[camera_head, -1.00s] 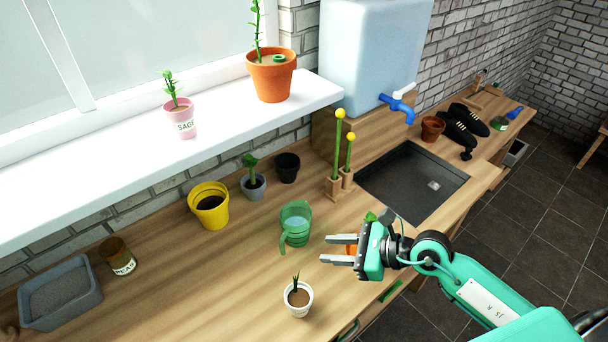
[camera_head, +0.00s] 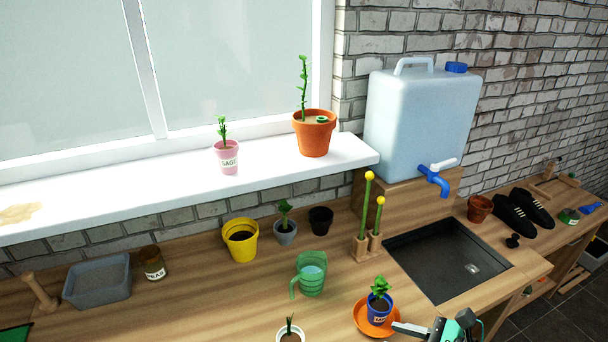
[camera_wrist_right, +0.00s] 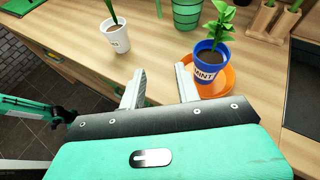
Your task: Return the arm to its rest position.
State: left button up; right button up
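My right gripper (camera_wrist_right: 160,85) shows in the right wrist view with its two fingers apart and nothing between them. In the head view it sits at the lower right edge, its finger beside the orange saucer (camera_head: 363,322). A blue pot labelled MINT (camera_head: 379,307) with a leafy plant stands on that saucer. The blue pot also shows in the right wrist view (camera_wrist_right: 211,58), just beyond the right finger; I cannot tell if they touch. My left gripper is not visible in the head view. A teal arm part shows at the left of the wrist view.
A white pot (camera_head: 290,335), green jug (camera_head: 311,275), yellow pot (camera_head: 241,241) and wooden stand (camera_head: 366,247) are on the counter. A sink (camera_head: 446,260) lies to the right. A blue-tapped water container (camera_head: 422,125) stands behind. The sill (camera_head: 100,205) holds a pink pot (camera_head: 228,158) and terracotta pot (camera_head: 314,134).

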notch_tip(320, 180, up, 11)
jog(key=w+d+m+t+h, duration=0.25)
jog(key=m+t, duration=0.95)
jog(key=m, duration=0.6)
jog(key=d+f+m+h, duration=0.4)
jog(key=d+m+h, duration=0.3)
jog(key=m+h, duration=0.5)
jog(key=s+f+m+g, duration=1)
jog(key=f+m+g, duration=0.1)
jog(key=f+m, duration=0.35)
jog(key=s+a+f+m+g+y, duration=0.1)
jog(key=s+a+f+g+y, duration=0.35)
jog(key=s, duration=0.45)
notch_tip(320, 180, down, 30)
jog(key=g, duration=0.2)
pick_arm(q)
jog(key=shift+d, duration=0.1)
pick_arm(e)
jog(key=s+d+f+g, duration=0.1)
jog(key=s+d+f, duration=0.1)
jog(key=s+f, duration=1.7)
jog(key=shift+s+d+f+h, duration=0.3)
jog(key=shift+f+h, duration=0.1)
jog(key=shift+f, duration=0.3)
